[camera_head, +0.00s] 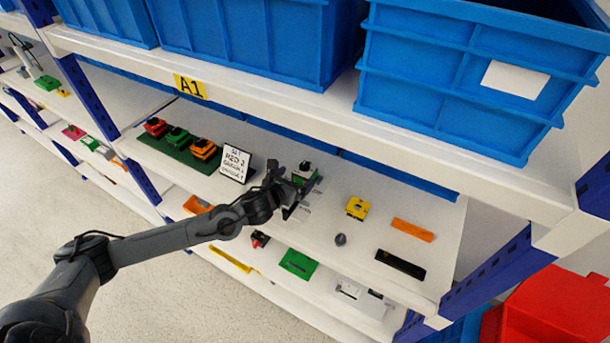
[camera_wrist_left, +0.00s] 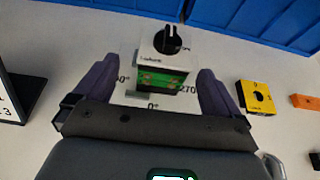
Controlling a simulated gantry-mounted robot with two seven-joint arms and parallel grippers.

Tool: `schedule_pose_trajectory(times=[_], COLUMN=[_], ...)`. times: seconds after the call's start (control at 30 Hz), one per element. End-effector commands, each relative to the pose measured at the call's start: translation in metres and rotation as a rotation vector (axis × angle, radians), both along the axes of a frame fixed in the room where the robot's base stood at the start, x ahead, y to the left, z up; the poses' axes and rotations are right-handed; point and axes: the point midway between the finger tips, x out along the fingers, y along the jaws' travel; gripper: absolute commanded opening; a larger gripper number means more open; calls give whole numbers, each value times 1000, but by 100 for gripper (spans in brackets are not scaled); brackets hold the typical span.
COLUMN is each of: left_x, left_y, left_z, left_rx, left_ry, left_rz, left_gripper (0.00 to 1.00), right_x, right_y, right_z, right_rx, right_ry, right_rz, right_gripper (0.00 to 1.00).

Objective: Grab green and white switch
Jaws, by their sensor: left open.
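The green and white switch (camera_head: 306,172) stands on the white shelf, just beyond my left gripper (camera_head: 297,190) in the head view, which partly covers it. In the left wrist view the switch (camera_wrist_left: 163,66) has a white top with a black knob and a green front. There my left gripper (camera_wrist_left: 157,68) is open, one finger on each side of the switch, with a gap on both sides. Angle marks such as 0° and 270 are printed on the shelf around it. My right gripper is in neither view.
A sign (camera_head: 235,163) and a green board with red, green and orange switches (camera_head: 178,137) stand to the left. A yellow block (camera_head: 357,208), an orange bar (camera_head: 413,229) and a black bar (camera_head: 400,264) lie to the right. Blue bins (camera_head: 460,75) sit on the shelf above.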

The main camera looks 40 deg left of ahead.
Motion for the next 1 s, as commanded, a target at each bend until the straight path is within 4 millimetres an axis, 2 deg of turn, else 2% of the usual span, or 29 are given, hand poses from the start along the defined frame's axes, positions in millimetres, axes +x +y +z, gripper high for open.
schedule_pose_trajectory(times=[0.27, 0.63, 1.0], left_x=[14, 50, 56], left_y=[1, 4, 5], left_z=[-7, -26, -29], left_rx=[-3, -3, -2], left_ry=[0, 1, 1], left_rz=[0, 1, 0], left_gripper=[98, 98, 96], right_x=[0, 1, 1], right_y=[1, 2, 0], right_z=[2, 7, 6], right_rx=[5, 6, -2], right_ry=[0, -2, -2], right_rz=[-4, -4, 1], right_gripper=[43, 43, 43])
